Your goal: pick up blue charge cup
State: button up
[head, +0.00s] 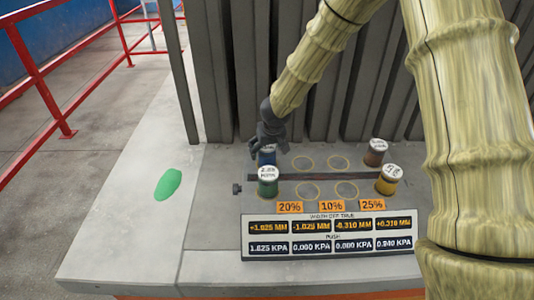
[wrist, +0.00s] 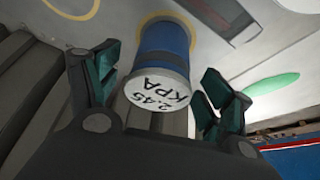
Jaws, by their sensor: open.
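The blue charge cup (head: 267,156) stands at the back left of the cup group in the head view, partly hidden by my gripper and the green cup. In the wrist view the blue cup (wrist: 164,52) shows its white top reading 2.45 KPA, with a yellow ring around its base. My gripper (head: 268,143) is at the blue cup from above. In the wrist view my gripper (wrist: 160,92) has its fingers spread, one on each side of the cup's top. A gap shows on both sides, so the cup is not gripped.
A green cup (head: 268,184) stands just in front of the blue one. A brown cup (head: 375,153) and a yellow cup (head: 388,181) stand to the right. Empty rings lie between. Grey upright panels (head: 340,80) rise close behind. A display board (head: 330,232) is in front.

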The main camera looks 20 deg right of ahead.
jog(key=shift+x, duration=0.75)
jog(key=shift+c, duration=0.4)
jog(key=c, duration=1.3)
jog(key=shift+r, duration=0.1)
